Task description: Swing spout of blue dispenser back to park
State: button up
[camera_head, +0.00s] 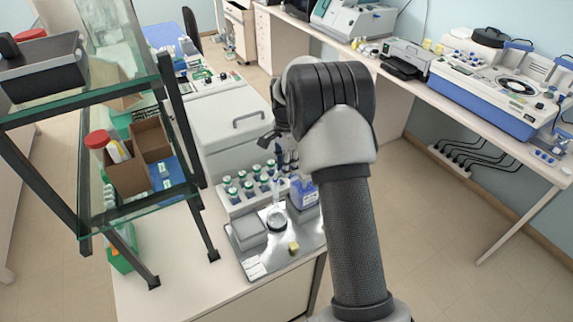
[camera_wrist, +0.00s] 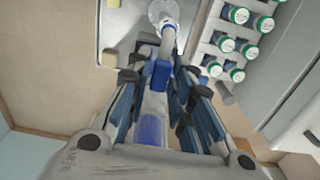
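The blue dispenser (camera_head: 304,193) stands at the back right of the metal tray in the head view, partly behind my arm. In the wrist view a pale spout with a blue block (camera_wrist: 160,74) runs up the middle. Its far end is over or close to a round clear dish (camera_wrist: 163,12). The dish (camera_head: 277,219) also shows on the tray in the head view. My gripper (camera_wrist: 163,65) has its fingers apart, one on each side of the blue block. I cannot tell whether they touch it. Blue liquid or a blue part (camera_wrist: 152,130) shows below, between the fingers.
A rack of green-capped vials (camera_head: 246,186) stands behind the tray (camera_head: 255,266). A grey box (camera_head: 248,232) and a small yellowish block (camera_head: 293,247) are on the tray. A glass shelf (camera_head: 150,200) rises at left.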

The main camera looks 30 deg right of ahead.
grip_shut()
dwell(0.5)
jog(key=s+d+n, duration=0.7)
jog(key=n, duration=1.1)
jog(key=shift+d, duration=0.25)
jog(key=shift+w, duration=0.1)
dwell(0.4)
jog(key=shift+o, duration=2.2)
grip_release()
